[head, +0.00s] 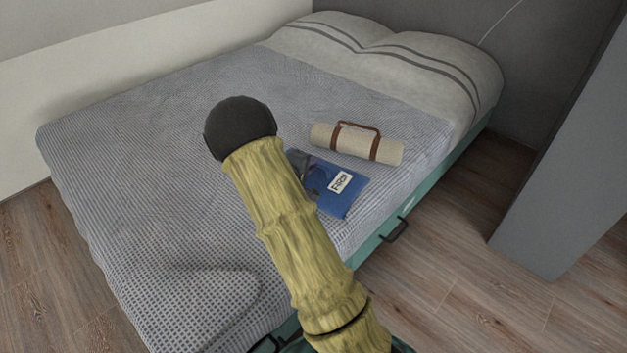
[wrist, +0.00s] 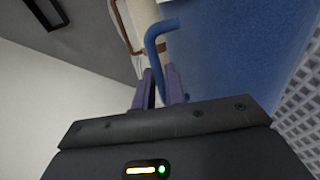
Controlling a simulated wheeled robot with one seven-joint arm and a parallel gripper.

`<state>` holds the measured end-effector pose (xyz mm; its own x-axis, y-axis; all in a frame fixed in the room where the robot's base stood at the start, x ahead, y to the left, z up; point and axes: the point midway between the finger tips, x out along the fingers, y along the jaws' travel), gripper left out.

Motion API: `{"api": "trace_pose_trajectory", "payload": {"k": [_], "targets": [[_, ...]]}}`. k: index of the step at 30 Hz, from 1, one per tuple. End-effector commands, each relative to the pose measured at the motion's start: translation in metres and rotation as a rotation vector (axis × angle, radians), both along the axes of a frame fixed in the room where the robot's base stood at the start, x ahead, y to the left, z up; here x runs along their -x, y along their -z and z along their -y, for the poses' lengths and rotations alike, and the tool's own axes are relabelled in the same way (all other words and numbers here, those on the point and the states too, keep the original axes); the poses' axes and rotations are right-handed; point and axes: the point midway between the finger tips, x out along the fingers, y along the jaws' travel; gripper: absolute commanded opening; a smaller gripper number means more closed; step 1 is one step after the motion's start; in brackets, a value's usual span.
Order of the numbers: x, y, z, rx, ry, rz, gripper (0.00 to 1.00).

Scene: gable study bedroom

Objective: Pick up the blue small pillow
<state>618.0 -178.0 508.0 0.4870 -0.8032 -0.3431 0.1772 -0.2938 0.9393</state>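The blue small pillow (head: 343,191) lies on the bed near its right edge, with a white label reading "FIRM". In the wrist view, its blue face (wrist: 235,60) fills much of the upper right, with a blue loop (wrist: 155,42) at its left side. My gripper (head: 303,163) is at the pillow's upper left, partly hidden behind my arm. In the wrist view, the two purple fingers of my gripper (wrist: 160,88) are close together, with the lower part of the loop between them. They look closed on it; the exact contact is hard to see.
A cream rolled blanket (head: 357,143) with brown straps lies just behind the pillow. The bed (head: 130,150) has a grey woven cover and striped pillows (head: 420,65) at its head. A grey upright panel (head: 560,150) stands to the right, with bare wood floor between.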

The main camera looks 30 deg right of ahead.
Motion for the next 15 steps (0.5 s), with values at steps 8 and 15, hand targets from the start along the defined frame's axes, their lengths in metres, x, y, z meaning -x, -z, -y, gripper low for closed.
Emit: {"api": "trace_pose_trajectory", "payload": {"k": [8, 15], "targets": [[-0.0001, -0.0003, 0.0, 0.001, 0.0, 0.001, 0.0], [0.0, -0.0025, -0.0002, 0.001, 0.0, 0.001, 0.0]]}}
